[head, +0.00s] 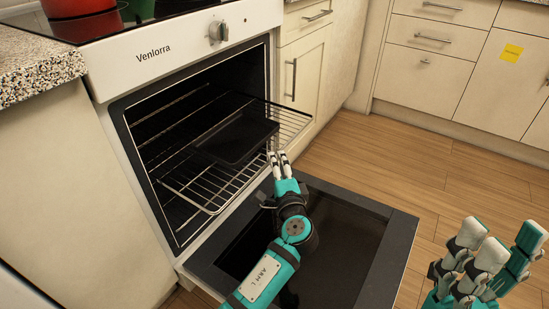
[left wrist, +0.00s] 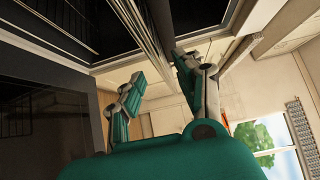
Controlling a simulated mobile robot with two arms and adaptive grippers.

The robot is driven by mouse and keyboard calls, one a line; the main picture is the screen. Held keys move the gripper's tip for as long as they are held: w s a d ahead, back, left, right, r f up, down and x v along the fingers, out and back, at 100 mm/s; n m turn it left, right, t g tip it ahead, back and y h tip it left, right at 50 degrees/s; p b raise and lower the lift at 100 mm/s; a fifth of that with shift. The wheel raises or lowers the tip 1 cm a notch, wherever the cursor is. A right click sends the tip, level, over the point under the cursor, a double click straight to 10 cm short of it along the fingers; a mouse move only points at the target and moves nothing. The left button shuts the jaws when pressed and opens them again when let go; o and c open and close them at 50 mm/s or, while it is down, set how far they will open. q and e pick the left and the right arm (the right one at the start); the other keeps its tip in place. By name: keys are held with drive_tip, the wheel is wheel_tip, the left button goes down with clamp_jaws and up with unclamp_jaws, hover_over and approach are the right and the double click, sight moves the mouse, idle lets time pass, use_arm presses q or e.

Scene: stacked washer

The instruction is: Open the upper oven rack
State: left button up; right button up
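The oven (head: 150,53) stands with its door (head: 345,245) folded down. The upper rack (head: 213,207), a wire grid, sticks partly out of the oven cavity, with a black tray (head: 236,137) on it. My left gripper (head: 278,155) is at the middle of the rack's front edge, above the open door. In the left wrist view its fingers (left wrist: 158,68) are apart, and the rack's bars (left wrist: 150,35) run down between them, close to the right finger. Contact cannot be told. My right gripper (head: 497,247) is open and empty at the lower right.
The oven's control knob (head: 217,32) is on the front panel. Cream cabinets (head: 307,65) stand right of the oven, and a speckled counter (head: 38,68) is at left. Pots (head: 80,8) sit on the hob. The wooden floor (head: 400,170) is clear right of the door.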

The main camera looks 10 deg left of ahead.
use_arm(q)
drive_tip(key=v, duration=0.8)
